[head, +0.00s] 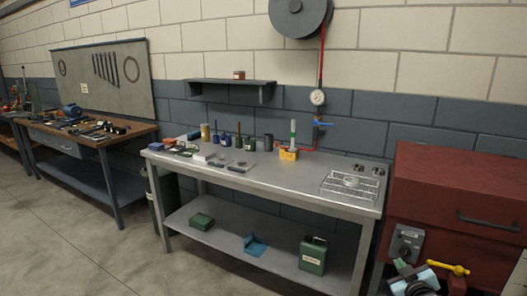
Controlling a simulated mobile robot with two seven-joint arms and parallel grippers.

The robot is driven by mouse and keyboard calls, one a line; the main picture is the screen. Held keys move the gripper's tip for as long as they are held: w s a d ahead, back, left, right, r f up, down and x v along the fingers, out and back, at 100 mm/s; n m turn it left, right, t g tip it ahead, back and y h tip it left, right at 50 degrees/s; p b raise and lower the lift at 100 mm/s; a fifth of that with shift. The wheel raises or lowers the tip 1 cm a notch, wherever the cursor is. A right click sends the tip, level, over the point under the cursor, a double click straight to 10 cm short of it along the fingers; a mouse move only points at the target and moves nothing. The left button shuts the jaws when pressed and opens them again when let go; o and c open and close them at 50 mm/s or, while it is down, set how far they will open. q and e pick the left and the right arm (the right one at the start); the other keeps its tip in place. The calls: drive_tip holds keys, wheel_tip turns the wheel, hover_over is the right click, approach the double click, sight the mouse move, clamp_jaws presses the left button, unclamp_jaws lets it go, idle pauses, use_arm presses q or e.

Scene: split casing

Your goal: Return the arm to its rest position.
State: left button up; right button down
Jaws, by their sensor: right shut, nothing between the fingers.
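My right gripper (413,279) is low at the bottom right corner, in front of the red cabinet (450,185). Its fingers are shut with nothing between them, and part of it is cut off by the frame edge. It is apart from the metal workbench (300,187) and touches none of the items there. My left gripper is out of view. No split casing can be made out for sure.
The workbench carries small tools and bottles, a yellow box (288,154) and a wire rack (350,187). Its lower shelf holds a green can (313,255) and a blue item (254,245). A wooden bench (120,138) stands at left. The floor (70,240) in front is clear.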

drive_tip(key=s+a+f+g+y, duration=0.1)
drive_tip(key=s+a+f, duration=0.2)
drive_tip(key=s+f, duration=0.35)
drive_tip(key=s+a+f+m+g+y, duration=0.1)
drive_tip(key=s+a+f, duration=0.35)
drive_tip(key=s, duration=0.25)
drive_tip(key=s+a+f+g+y, duration=0.1)
drive_tip(key=s+a+f, duration=0.2)
drive_tip(key=s+f, duration=0.3)
drive_tip(key=s+a+f+g, duration=0.1)
drive_tip(key=s+a, duration=0.1)
drive_tip(key=s, duration=0.6)
drive_tip(key=s+a+f+m+g, duration=0.1)
drive_tip(key=s+a+f, duration=0.1)
drive_tip(key=s, duration=0.7)
drive_tip(key=s+a+f+g+y, duration=0.1)
drive_tip(key=s+a, duration=0.3)
drive_tip(key=s, duration=0.5)
drive_tip(key=shift+s+a+f+g, duration=0.15)
drive_tip(key=shift+f+g, duration=0.05)
drive_tip(key=shift+g, duration=0.2)
